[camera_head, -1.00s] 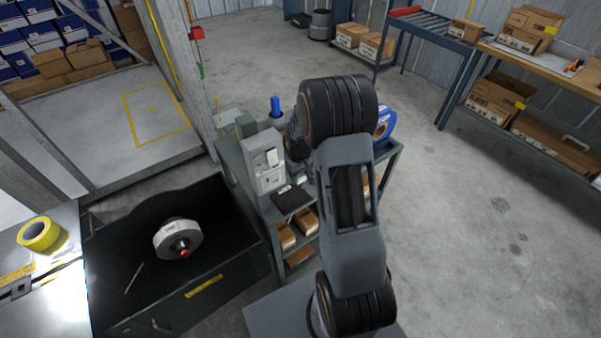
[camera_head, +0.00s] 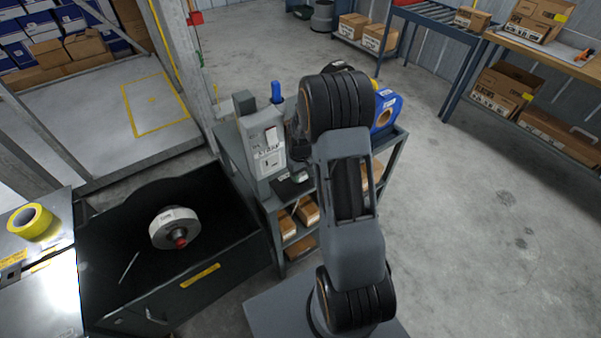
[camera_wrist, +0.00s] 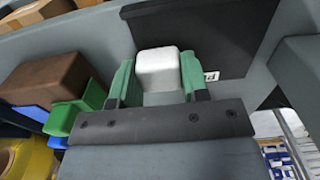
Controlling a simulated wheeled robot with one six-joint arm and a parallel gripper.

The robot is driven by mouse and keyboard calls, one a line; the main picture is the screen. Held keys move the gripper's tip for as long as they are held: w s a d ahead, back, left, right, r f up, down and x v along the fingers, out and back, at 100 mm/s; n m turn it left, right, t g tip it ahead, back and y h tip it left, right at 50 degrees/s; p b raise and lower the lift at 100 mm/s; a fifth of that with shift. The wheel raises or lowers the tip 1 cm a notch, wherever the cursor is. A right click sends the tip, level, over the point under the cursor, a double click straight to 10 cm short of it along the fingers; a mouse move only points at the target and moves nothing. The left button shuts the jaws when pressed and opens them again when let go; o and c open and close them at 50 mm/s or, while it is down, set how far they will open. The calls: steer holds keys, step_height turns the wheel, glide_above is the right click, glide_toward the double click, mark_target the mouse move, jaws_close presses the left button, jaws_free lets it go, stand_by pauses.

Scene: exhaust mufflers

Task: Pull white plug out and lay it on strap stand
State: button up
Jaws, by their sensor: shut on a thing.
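A white plug (camera_wrist: 158,65), a rounded white block, sits between the green fingers of my gripper (camera_wrist: 155,80) in the wrist view. The fingers are shut on its two sides. A black panel with a partly covered white label lies behind it; I cannot tell whether the plug touches anything there. In the head view my arm hides the gripper and the plug. A grey upright unit with white labels (camera_head: 262,145) stands on the shelf cart left of my arm. I cannot tell for sure which thing is the strap stand.
The grey cart (camera_head: 262,200) holds cartons on lower shelves and a blue dispenser (camera_head: 387,110). A dark bin (camera_head: 225,268) with a white-and-grey wheel-like part (camera_head: 174,228) stands left. The wrist view shows green and blue bins (camera_wrist: 88,98). Floor at right is clear.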

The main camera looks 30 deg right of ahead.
steer(key=o, duration=1.3)
step_height(320, 180, up, 14)
steer(key=shift+f+p, duration=0.1)
steer(key=shift+p, duration=0.3)
